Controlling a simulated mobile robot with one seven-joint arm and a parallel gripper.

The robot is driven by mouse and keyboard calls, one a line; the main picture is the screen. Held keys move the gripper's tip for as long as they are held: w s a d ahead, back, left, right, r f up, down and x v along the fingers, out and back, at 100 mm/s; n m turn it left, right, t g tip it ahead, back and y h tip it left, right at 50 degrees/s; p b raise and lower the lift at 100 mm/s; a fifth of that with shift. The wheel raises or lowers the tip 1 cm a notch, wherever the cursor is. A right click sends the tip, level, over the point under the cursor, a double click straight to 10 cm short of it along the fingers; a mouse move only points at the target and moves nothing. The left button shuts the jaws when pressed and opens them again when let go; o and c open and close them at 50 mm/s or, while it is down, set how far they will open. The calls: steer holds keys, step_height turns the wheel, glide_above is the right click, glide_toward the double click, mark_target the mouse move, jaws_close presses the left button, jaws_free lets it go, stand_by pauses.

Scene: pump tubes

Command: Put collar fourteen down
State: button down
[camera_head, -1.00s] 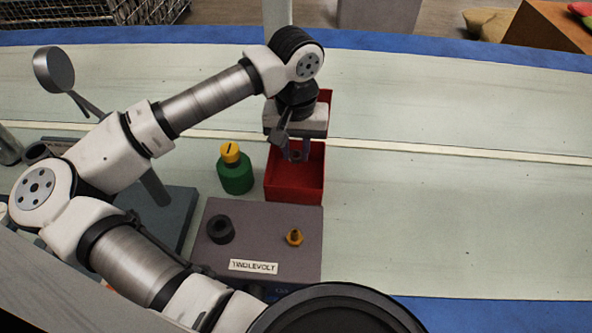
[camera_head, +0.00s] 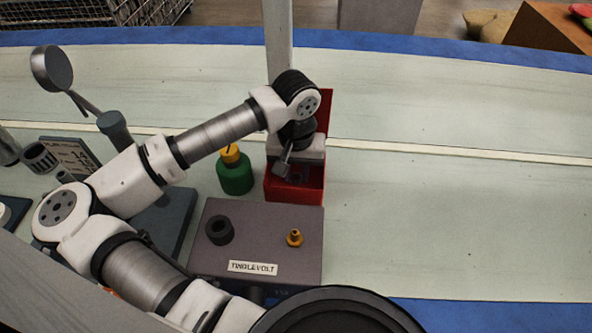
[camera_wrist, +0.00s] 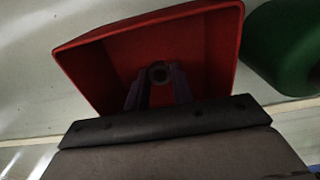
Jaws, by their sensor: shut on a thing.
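My gripper (camera_head: 297,176) points down into the red bin (camera_head: 294,197), its fingers below the rim. In the wrist view, my gripper (camera_wrist: 158,84) is shut on a small dark ring, the collar (camera_wrist: 159,72), whose round hole faces the camera. The collar is inside the outline of the red bin (camera_wrist: 222,40), over its floor. I cannot tell whether it touches the floor. In the head view the wrist and bin wall hide the collar. No number can be read on it.
A green bottle with a yellow cap (camera_head: 234,172) stands just left of the bin. In front is a grey block labelled TINDLEVOLT (camera_head: 265,215), with a black ring (camera_head: 219,230) and a brass fitting (camera_head: 294,238). The pale table is clear to the right.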

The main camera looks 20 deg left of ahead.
steer(key=c, duration=1.2)
jaws_free()
step_height(320, 180, up, 12)
steer(key=shift+r+p, duration=0.1)
steer(key=shift+p, duration=0.6)
